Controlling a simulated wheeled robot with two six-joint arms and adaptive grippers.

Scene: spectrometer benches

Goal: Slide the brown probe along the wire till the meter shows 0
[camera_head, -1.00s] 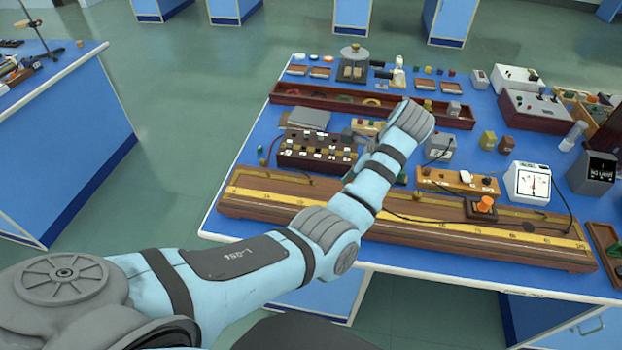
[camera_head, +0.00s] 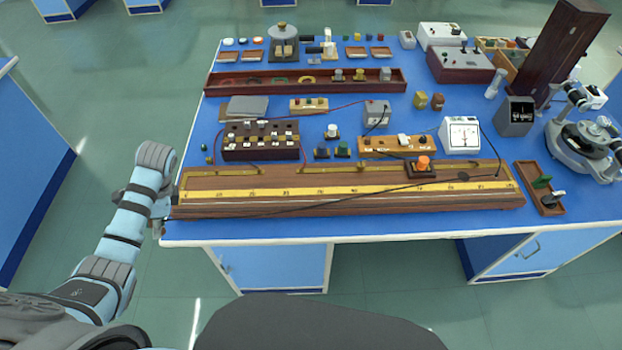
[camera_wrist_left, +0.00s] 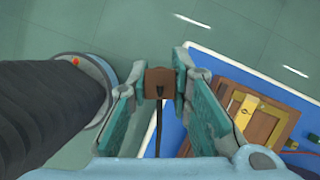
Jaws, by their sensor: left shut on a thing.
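The wire board (camera_head: 350,206), a long wooden base with a yellow scale, lies along the table's front edge. The white dial meter (camera_head: 460,135) stands behind its right part; its needle is near upright, too small to read exactly. My left gripper (camera_head: 160,222) is at the board's left end, mostly hidden by its arm. In the left wrist view, my left gripper (camera_wrist_left: 160,88) is shut on a small brown block, the probe (camera_wrist_left: 160,77), with a black lead. It is off the table edge, apart from the board's end (camera_wrist_left: 262,118). My right gripper is out of view.
An orange-knobbed block (camera_head: 422,166) stands on the board's right part. The black lead (camera_head: 300,203) crosses the board's front. A dark plug box (camera_head: 260,142) and a key strip (camera_head: 405,146) stand behind it. Floor is free to the left.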

